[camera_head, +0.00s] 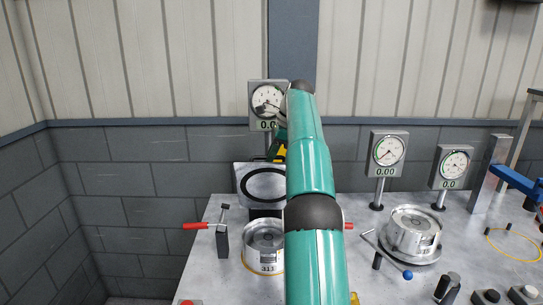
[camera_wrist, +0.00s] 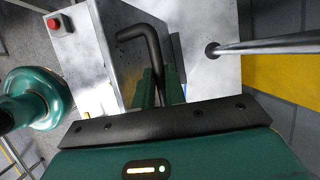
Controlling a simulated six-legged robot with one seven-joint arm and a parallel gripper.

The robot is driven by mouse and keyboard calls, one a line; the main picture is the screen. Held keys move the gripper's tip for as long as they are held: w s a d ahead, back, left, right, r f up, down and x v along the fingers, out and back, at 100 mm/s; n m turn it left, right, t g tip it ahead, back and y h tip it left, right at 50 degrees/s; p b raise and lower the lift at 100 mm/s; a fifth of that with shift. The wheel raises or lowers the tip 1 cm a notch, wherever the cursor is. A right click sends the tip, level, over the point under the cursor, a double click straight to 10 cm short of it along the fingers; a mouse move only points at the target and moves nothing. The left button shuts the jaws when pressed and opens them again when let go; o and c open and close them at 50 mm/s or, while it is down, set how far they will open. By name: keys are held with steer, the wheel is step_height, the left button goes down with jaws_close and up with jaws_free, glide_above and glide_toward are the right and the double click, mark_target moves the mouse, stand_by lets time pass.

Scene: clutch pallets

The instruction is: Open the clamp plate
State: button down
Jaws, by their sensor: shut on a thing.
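The clamp plate (camera_head: 239,177) is a square grey plate with a black ring on its face, and it stands raised behind the round metal clutch unit marked 313 (camera_head: 265,240). My green arm hides its right part. My gripper (camera_head: 279,146) is at the plate's top edge, partly hidden behind my arm. In the wrist view my gripper (camera_wrist: 158,88) is shut on a black bent handle (camera_wrist: 149,36), whose hooked end sticks out past the fingers. The handle stands against a bright metal surface (camera_wrist: 195,35).
A dial gauge (camera_head: 267,99) stands close behind my gripper. A red-handled toggle clamp (camera_head: 222,228) stands left of the clutch unit. A second clutch unit (camera_head: 413,233) and more gauges (camera_head: 387,155) are to the right. The bench's (camera_head: 205,262) left front is mostly clear.

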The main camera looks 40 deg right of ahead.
steer(key=c, duration=1.5)
jaws_free()
steer(key=shift+o, duration=0.2)
steer(key=shift+r, duration=0.1)
